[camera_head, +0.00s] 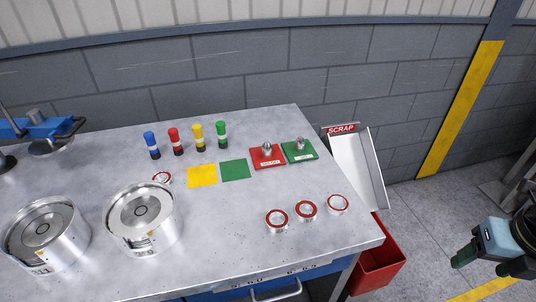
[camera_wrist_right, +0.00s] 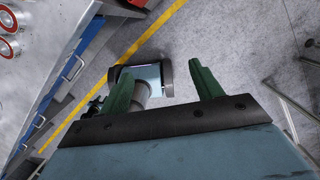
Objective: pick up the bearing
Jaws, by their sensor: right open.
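Three round bearings with red rims and silver centres lie in a row near the front right of the grey table: the left one (camera_head: 277,220), the middle one (camera_head: 307,210) and the right one (camera_head: 338,204). Another similar red-rimmed piece (camera_head: 162,177) lies farther left, partly hidden behind a metal can. Two red-rimmed bearings also show at the left edge of the right wrist view (camera_wrist_right: 9,47). My right gripper (camera_wrist_right: 163,88) is open and empty, its green fingers apart above the floor. In the head view it is right of the table, away from the bearings. My left gripper is not in view.
Two metal cans (camera_head: 143,218) stand at the table's left. Coloured cylinders (camera_head: 222,136), yellow and green squares (camera_head: 202,176), and red and green switch plates (camera_head: 267,158) are at the back. A scrap chute (camera_head: 358,170) and red bin (camera_head: 378,262) stand beside the table's right edge.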

